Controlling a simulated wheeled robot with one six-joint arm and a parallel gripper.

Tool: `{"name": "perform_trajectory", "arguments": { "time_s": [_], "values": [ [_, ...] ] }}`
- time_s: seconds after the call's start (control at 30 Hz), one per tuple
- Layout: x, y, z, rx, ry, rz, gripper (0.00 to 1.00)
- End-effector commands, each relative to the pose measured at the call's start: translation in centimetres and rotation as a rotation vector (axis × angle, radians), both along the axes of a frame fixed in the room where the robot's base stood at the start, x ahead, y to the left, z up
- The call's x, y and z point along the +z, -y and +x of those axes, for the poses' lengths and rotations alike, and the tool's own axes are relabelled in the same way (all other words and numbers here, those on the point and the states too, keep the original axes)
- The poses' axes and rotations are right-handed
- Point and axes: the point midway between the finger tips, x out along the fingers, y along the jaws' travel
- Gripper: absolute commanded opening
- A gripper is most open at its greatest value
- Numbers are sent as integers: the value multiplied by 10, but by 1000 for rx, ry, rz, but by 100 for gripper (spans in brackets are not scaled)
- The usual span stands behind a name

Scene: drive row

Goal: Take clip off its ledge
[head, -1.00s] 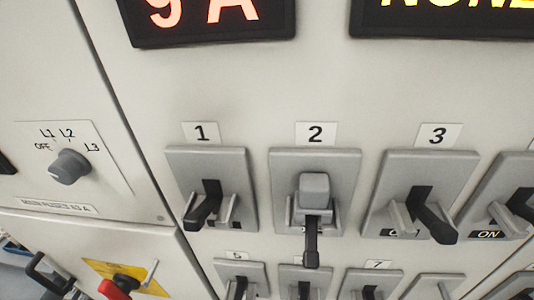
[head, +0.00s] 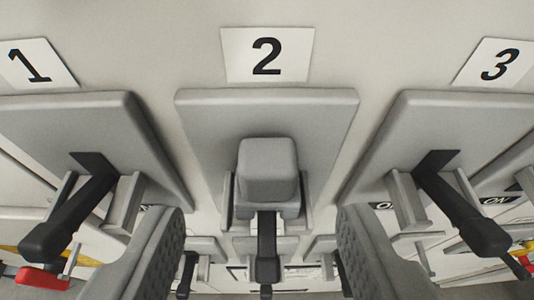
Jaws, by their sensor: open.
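The grey clip (head: 267,170) sits on its ledge on the grey plate of switch 2 (head: 330,115), above the black lever (head: 267,245), which points down and out from below it. Small grey side walls stand on both sides of the clip. My gripper (head: 258,225) is open, with one ridged grey finger at the lower left and one at the lower right. The fingers flank the lever and the clip with clear gaps on both sides. The clip appears beyond the fingertips; I see no contact.
Switch 1's black lever (head: 70,215) sticks out at the left and switch 3's black lever (head: 460,210) at the right, both near my fingers. More levers show below. A red handle (head: 42,277) is at the lower left.

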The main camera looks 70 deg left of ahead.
Motion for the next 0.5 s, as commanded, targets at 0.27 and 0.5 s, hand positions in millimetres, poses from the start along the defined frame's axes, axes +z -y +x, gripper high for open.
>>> {"name": "perform_trajectory", "arguments": {
  "time_s": [0.27,0.5],
  "values": [
    [-9,-23,12,2,-2,0,53],
    [-19,-42,21,0,-1,0,53]
  ]
}}
